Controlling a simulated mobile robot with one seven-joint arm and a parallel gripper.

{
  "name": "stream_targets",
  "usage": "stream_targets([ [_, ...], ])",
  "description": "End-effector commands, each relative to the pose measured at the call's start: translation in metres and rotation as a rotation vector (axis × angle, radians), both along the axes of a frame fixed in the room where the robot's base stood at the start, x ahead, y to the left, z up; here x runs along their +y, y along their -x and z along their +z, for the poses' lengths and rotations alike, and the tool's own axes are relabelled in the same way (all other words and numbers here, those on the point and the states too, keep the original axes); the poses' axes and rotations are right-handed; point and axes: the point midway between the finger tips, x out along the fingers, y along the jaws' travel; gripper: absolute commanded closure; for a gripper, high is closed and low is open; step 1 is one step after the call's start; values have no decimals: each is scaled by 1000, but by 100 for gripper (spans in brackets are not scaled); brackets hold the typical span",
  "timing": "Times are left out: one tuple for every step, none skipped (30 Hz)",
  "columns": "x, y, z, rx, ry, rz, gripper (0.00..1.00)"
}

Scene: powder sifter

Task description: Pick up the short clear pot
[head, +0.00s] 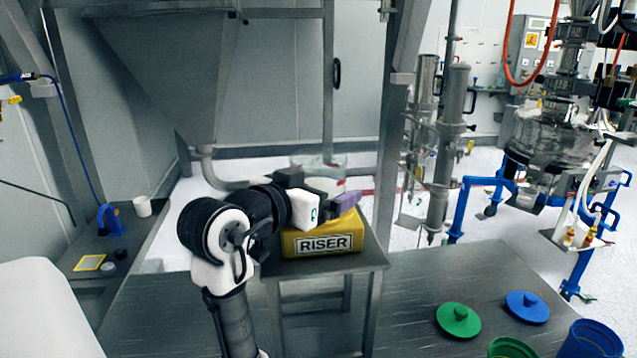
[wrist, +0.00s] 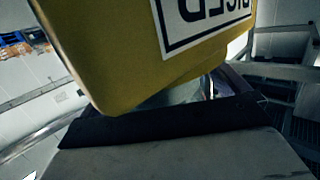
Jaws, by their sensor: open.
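A clear, wide, open-topped container (head: 320,164), which looks like the short clear pot, shows behind the small metal stand in the head view. Its lower part is hidden by my gripper and the riser. My gripper (head: 347,203), with purple fingers, is open at the top of the yellow riser block (head: 292,247), in front of the container in the picture. I cannot tell whether the fingers touch the riser. In the wrist view the yellow riser (wrist: 110,50) fills the upper middle, very close, with a shiny, see-through patch below it that I cannot identify.
The riser stands on a small metal stand (head: 372,258). Green (head: 458,320) and blue (head: 527,306) lids lie on the metal table (head: 400,325) at right, near green (head: 512,348) and blue (head: 592,340) tubs. A hopper (head: 170,65) and frame post (head: 393,130) rise behind.

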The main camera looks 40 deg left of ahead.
Motion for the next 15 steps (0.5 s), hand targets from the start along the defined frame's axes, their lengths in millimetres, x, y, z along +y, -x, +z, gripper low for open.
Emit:
stream_targets([
  [0,0,-1,0,0,0,0],
  [0,0,-1,0,0,0,0],
  [0,0,-1,0,0,0,0],
  [0,0,-1,0,0,0,1],
  [0,0,-1,0,0,0,5],
  [0,0,-1,0,0,0,10],
  [0,0,-1,0,0,0,14],
  [0,0,-1,0,0,0,18],
  [0,0,-1,1,0,-1,24],
  [0,0,-1,1,0,-1,28],
  [0,0,-1,1,0,-1,31],
  [0,0,0,1,0,-1,37],
  [0,0,0,1,0,-1,41],
  [0,0,0,1,0,-1,44],
  [0,0,0,1,0,-1,48],
])
